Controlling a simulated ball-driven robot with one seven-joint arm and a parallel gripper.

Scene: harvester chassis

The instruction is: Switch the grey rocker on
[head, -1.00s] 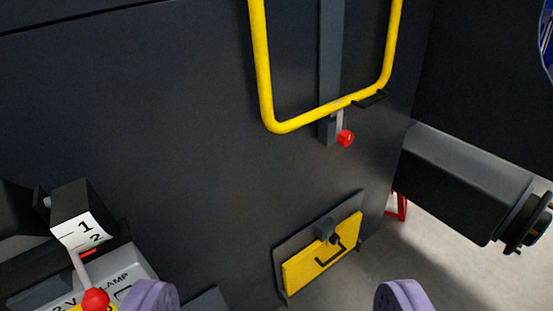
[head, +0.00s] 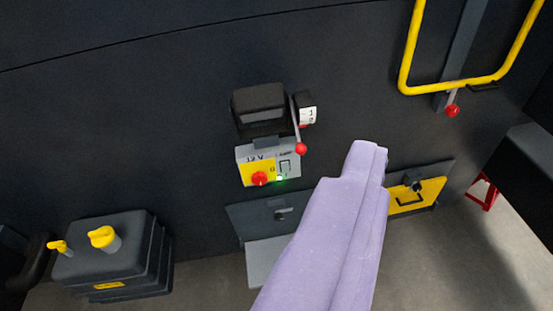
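The grey rocker (head: 286,166) is a small framed switch on the right of a light grey panel (head: 265,154) marked 12 V. A small green light (head: 280,179) glows just below it. The rocker is too small to tell which way it is tipped. The purple end of my gripper (head: 367,149) reaches up from the bottom, right of the panel in the picture and apart from it. Its two fingers cannot be told apart, and nothing held is visible.
A red knob (head: 260,178) sits left of the rocker on a yellow field. A red-tipped lever (head: 301,149) hangs close at the rocker's upper right. A dark box with yellow caps (head: 103,238) stands lower left. A yellow handrail (head: 408,50) is upper right.

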